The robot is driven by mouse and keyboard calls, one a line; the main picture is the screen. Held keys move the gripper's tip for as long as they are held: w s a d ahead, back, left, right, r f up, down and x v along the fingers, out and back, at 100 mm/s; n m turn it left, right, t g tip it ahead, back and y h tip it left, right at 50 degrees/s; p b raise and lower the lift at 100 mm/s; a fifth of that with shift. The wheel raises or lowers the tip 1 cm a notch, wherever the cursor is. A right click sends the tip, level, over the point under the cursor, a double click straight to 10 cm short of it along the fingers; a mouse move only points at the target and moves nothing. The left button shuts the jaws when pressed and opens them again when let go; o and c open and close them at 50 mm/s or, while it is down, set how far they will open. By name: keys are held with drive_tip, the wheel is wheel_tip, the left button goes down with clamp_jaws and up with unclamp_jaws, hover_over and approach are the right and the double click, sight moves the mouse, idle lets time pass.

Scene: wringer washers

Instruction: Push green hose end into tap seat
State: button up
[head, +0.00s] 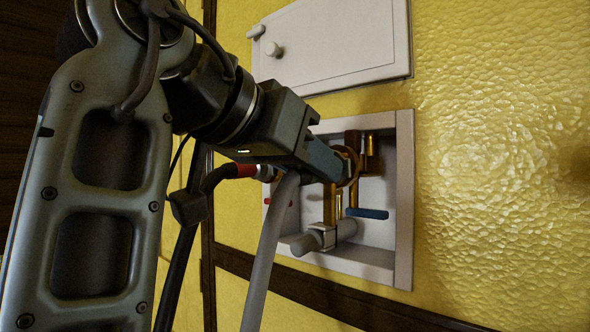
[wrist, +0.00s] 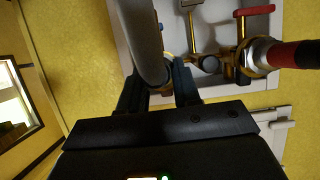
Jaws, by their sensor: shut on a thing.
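My gripper (head: 343,166) is at the front of a white recessed wall box (head: 404,200), beside the brass tap with a blue handle (head: 367,213). Its fingers, also in the wrist view (wrist: 165,82), are shut. A thick grey hose (head: 265,255) rises to the gripper; in the wrist view the hose (wrist: 143,38) runs up over the fingers. I see no green on it. A brass ring (head: 355,165) shows at the fingertips. The hose end is mostly hidden by the fingers, and I cannot tell whether it touches the tap seat.
A black hose with a red collar (wrist: 287,54) is joined by a metal nut to the other tap, which has a red handle (wrist: 254,11). A grey pipe stub (head: 325,238) is low in the box. A white hatch door (head: 335,45) is above. Textured yellow wall (head: 490,150) is clear to the right.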

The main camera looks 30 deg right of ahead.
drive_tip(key=shift+c, duration=1)
drive_tip(key=shift+a, duration=0.15)
drive_tip(key=shift+s+a+p, duration=0.1)
drive_tip(key=shift+s+a, duration=0.2)
drive_tip(key=shift+a, duration=0.55)
drive_tip(key=shift+s+a+p, duration=0.1)
drive_tip(key=shift+s+a, duration=0.15)
drive_tip(key=shift+a, duration=0.65)
drive_tip(key=shift+s+a+p, duration=0.1)
drive_tip(key=shift+s+a, duration=0.2)
drive_tip(key=shift+a, duration=0.55)
